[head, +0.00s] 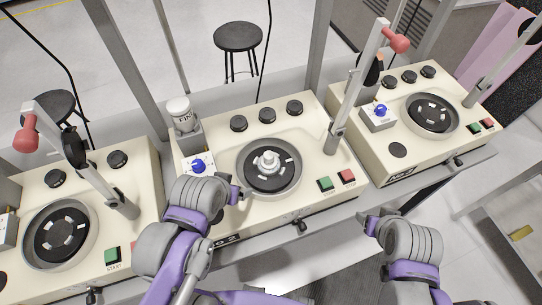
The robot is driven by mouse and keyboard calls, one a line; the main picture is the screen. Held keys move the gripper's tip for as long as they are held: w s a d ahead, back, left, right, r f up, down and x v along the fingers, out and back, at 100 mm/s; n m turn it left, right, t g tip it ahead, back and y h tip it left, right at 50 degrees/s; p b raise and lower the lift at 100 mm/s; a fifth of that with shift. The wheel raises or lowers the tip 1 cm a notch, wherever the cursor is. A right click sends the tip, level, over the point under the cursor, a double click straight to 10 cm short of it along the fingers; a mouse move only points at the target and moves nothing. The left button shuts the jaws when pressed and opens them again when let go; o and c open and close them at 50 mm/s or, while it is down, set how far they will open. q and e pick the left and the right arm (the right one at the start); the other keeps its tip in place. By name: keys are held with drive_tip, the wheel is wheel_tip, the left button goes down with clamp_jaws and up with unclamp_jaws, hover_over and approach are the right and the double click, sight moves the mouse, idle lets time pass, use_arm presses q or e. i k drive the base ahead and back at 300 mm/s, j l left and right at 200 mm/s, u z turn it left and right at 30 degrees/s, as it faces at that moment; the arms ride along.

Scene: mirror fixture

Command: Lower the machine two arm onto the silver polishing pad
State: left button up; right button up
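Machine two (225,215) is the cream unit in the middle, with part of its number label showing on the front. Its arm (353,100) stands raised and tilted at the machine's right edge, with a red knob (397,40) at the top. The silver polishing pad (267,162) sits in the middle of the dark round plate in the machine's bowl. My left gripper (240,194) is over the front left of machine two, beside the bowl. My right gripper (370,224) is in front of the bench, well below the raised arm and apart from it. The finger openings are too small to judge.
Similar machines stand at left (75,190) and right (420,120), each with a raised arm. Machine two carries a white canister (181,115), a blue knob (197,165), and green (325,184) and red (347,176) buttons. Grey posts rise behind; a black stool (238,38) stands beyond.

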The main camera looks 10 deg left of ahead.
sight(368, 70)
drive_tip(key=k, duration=0.2)
drive_tip(key=l, duration=1.25)
drive_tip(key=i, duration=0.05)
